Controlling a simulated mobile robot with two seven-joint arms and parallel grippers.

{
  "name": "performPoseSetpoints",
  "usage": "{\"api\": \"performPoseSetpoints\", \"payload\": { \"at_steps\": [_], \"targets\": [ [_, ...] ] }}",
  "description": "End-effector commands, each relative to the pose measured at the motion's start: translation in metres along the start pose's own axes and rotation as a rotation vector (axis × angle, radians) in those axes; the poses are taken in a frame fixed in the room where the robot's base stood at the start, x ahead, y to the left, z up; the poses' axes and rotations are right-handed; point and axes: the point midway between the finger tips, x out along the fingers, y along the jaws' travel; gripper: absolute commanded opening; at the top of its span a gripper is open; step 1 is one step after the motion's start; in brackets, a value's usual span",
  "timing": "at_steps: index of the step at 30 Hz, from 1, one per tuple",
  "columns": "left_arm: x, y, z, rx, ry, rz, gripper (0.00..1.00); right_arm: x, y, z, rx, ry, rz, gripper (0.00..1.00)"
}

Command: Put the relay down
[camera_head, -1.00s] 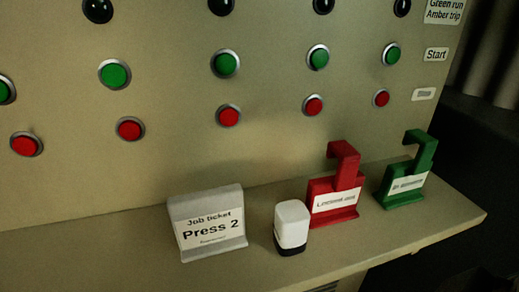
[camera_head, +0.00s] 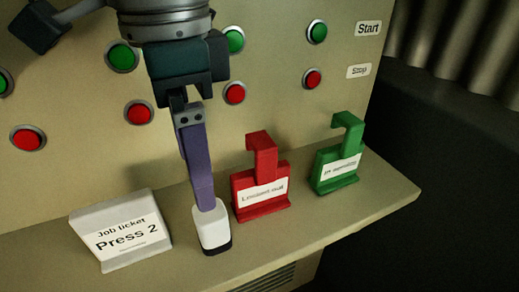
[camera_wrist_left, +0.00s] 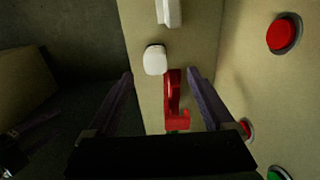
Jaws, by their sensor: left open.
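The relay, a small white block with a black base (camera_head: 212,230), stands upright on the shelf between the job ticket and the red tag. My left gripper (camera_head: 207,205) comes down from above, its purple finger covering part of the relay's top in the head view. In the left wrist view the fingers (camera_wrist_left: 160,74) are spread apart and nothing is held between them. The relay's white top (camera_wrist_left: 154,60) shows just past the fingertips, nearer the left finger. Whether a finger touches it, I cannot tell.
The job ticket holder (camera_head: 121,230) stands left of the relay. A red tag stand (camera_head: 260,180) is close on its right, with a green one (camera_head: 338,155) farther right. The panel with red and green buttons rises behind. The shelf's front edge (camera_head: 330,240) is near.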

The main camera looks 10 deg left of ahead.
Motion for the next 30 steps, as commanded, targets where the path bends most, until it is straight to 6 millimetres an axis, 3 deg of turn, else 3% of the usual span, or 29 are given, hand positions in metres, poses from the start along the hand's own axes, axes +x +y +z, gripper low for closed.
{"api": "performPoseSetpoints", "payload": {
  "at_steps": [1,8,16,26,30],
  "targets": [
    [0.011,0.001,0.001,-0.001,-0.004,0.001,0.86,0.003,0.000,0.001,0.000,0.000,0.000,0.81],
    [0.033,0.002,-0.001,0.001,0.000,0.000,0.86,0.005,0.000,0.001,0.000,0.000,0.001,0.81],
    [0.073,0.008,-0.005,0.001,0.000,0.000,0.86,0.011,0.000,0.003,0.000,0.001,0.001,0.81],
    [0.079,0.008,-0.006,0.002,0.003,-0.002,0.85,0.011,0.000,0.003,0.001,0.001,0.001,0.81],
    [0.079,0.008,-0.006,0.002,0.003,-0.002,0.69,0.011,0.000,0.003,0.001,0.002,0.001,0.81]
  ]
}}
